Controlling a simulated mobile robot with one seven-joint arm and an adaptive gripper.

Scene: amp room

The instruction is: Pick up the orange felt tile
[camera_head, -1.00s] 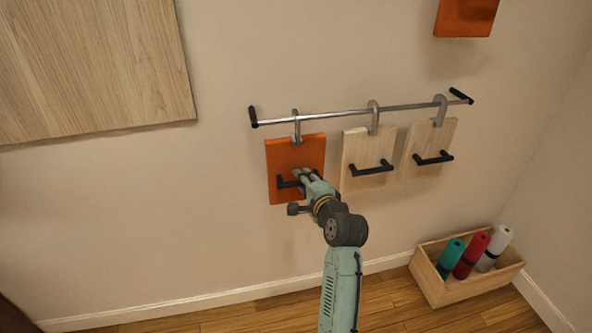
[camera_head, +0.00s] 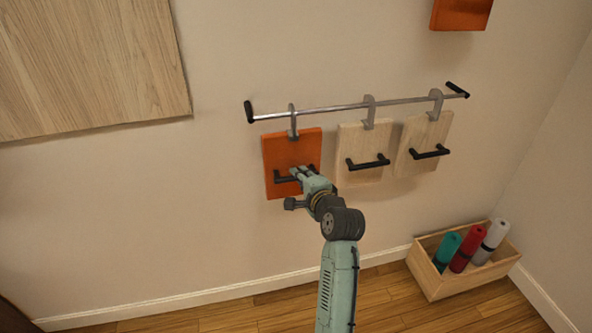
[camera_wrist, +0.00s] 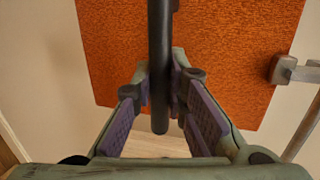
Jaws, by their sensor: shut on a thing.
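The orange felt tile (camera_head: 284,157) hangs by a grey hook (camera_head: 293,122) from the left part of a metal rail on the wall. A black bar handle (camera_head: 284,179) sticks out from its lower front. My gripper (camera_head: 299,173) is at the tile's lower right, shut on this handle. In the wrist view the orange felt tile (camera_wrist: 225,50) fills the top, and the black handle (camera_wrist: 160,60) runs between the purple-padded fingers of my gripper (camera_wrist: 160,95). My gripper hides the right end of the handle in the head view.
Two pale wooden tiles (camera_head: 363,150) with black handles hang to the right on the same rail (camera_head: 340,107). A wooden crate (camera_head: 437,284) with three rolls stands on the floor at right. An orange panel (camera_head: 461,13) is higher on the wall. A large wood board (camera_head: 90,65) is at upper left.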

